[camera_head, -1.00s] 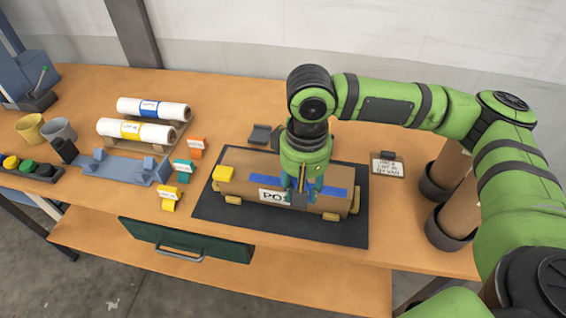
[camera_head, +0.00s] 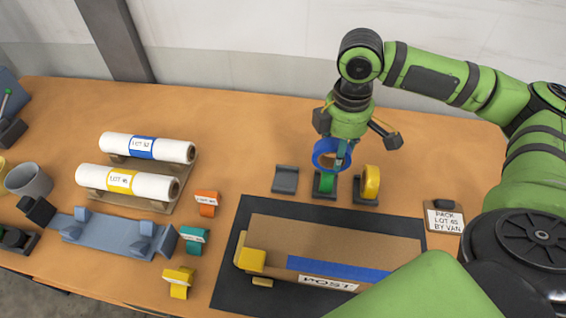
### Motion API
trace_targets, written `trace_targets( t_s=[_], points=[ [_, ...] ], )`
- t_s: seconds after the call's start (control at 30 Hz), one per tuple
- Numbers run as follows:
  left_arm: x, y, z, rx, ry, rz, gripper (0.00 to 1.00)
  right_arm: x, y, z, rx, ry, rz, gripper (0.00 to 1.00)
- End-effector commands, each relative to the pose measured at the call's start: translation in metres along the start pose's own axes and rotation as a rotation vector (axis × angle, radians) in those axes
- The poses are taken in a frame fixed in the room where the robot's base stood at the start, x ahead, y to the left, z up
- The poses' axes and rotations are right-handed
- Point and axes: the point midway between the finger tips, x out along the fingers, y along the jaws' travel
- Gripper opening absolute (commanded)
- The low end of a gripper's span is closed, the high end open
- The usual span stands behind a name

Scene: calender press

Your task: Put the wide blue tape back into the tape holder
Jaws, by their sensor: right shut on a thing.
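My right gripper (camera_head: 343,150) is shut on the wide blue tape (camera_head: 322,157), a blue ring held upright above the row of holders behind the parcel. The left holder (camera_head: 286,180) is dark grey and empty. The middle holder carries a green tape (camera_head: 326,183), directly below and partly hidden by the blue tape and gripper. The right holder carries a yellow tape (camera_head: 371,181). Whether the blue tape touches the green one I cannot tell. My left gripper is out of view.
A cardboard parcel (camera_head: 330,235) with a blue strip and POST label lies on a black mat (camera_head: 228,285) in front. Orange, teal and yellow tagged pieces stand between. A label card (camera_head: 444,220) lies right.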

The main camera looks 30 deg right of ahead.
Motion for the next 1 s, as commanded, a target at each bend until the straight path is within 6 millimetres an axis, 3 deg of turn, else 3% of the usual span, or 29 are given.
trace_targets(
  t_s=[0.2,0.4,0.57,0.83,1.0],
  points=[
    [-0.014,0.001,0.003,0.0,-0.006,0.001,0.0,0.027,0.011,-0.051,-0.004,-0.001,-0.003,0.13],
    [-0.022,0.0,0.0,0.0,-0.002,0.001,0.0,0.05,0.021,-0.087,0.0,-0.001,-0.001,0.13],
    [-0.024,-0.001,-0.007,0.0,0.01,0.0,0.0,0.059,0.024,-0.099,0.0,0.0,0.001,0.13],
    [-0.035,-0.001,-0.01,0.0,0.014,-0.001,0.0,0.093,0.024,-0.098,0.002,-0.004,-0.001,0.13],
    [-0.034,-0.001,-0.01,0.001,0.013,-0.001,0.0,0.101,0.024,-0.099,0.001,-0.001,0.001,0.13]
  ],
)
